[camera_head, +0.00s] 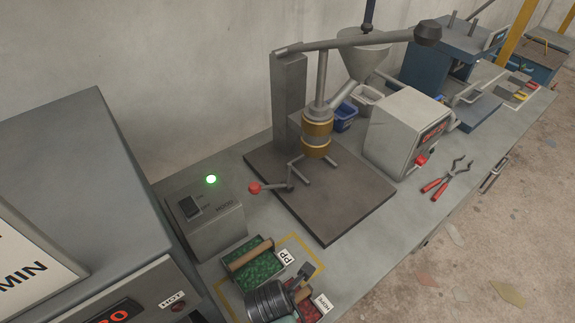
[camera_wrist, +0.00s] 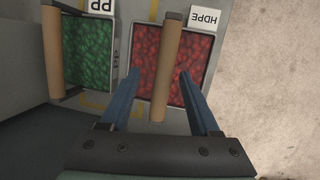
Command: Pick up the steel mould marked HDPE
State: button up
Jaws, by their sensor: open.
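The steel mould marked HDPE (camera_wrist: 143,45) is a tray filled with red pellets, with a wooden bar handle (camera_wrist: 168,60) across it and a white HDPE label (camera_wrist: 205,18) at its edge. In the head view the mould (camera_head: 308,314) is at the bottom, partly hidden by my arm. My gripper (camera_wrist: 160,72) is open. In the wrist view its blue fingers lie on either side of the wooden handle, apart from it in the picture. I cannot tell how far above the handle the fingertips are.
A mould marked PP (camera_head: 262,268) with green pellets and a wooden handle stands to the left; it also shows in the wrist view (camera_wrist: 88,45). A grey switch box (camera_head: 210,225) and a press on a dark base plate (camera_head: 340,210) stand nearby. Red-handled pliers (camera_head: 440,185) lie farther right.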

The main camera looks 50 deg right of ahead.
jog(key=shift+s+d+f, duration=0.1)
jog(key=shift+d+f, duration=0.1)
jog(key=shift+f, duration=0.2)
jog(key=shift+x, duration=2.1)
jog(key=shift+s+f, duration=0.1)
jog(key=shift+f, duration=0.15)
jog(key=shift+c, duration=0.3)
grip_shut()
jog(key=shift+d, duration=0.1)
